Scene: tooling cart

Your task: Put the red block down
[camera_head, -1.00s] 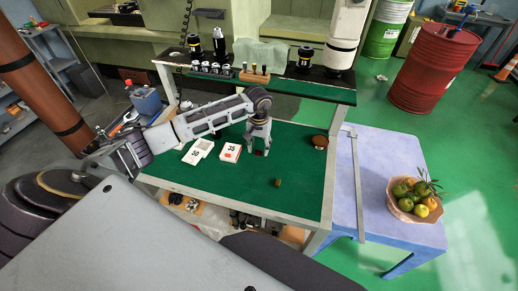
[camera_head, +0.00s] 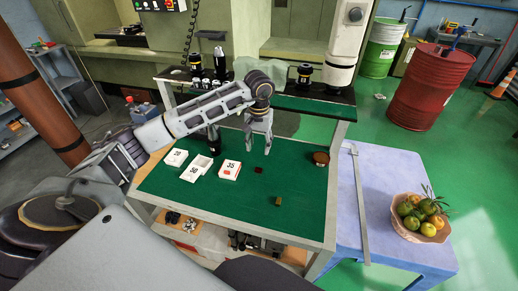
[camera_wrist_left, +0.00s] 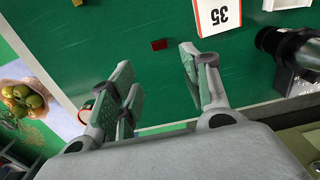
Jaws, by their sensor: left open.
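The small dark red block (camera_head: 258,169) lies on the green table top (camera_head: 225,212), to the right of the white box marked 35 (camera_head: 230,170). In the left wrist view the red block (camera_wrist_left: 159,44) rests on the green surface beyond the fingertips, with nothing touching it. My left gripper (camera_head: 258,148) points down, open and empty, above and apart from the block. Its spread fingers (camera_wrist_left: 154,62) show in the left wrist view. My right gripper is out of view.
Two other white boxes (camera_head: 196,168) (camera_head: 176,158) stand left of the box marked 35. A small olive block (camera_head: 278,201) lies nearer the front edge. A round brown-topped item (camera_head: 321,158) is at the right. A fruit basket (camera_head: 421,219) sits on the blue side table (camera_head: 385,190).

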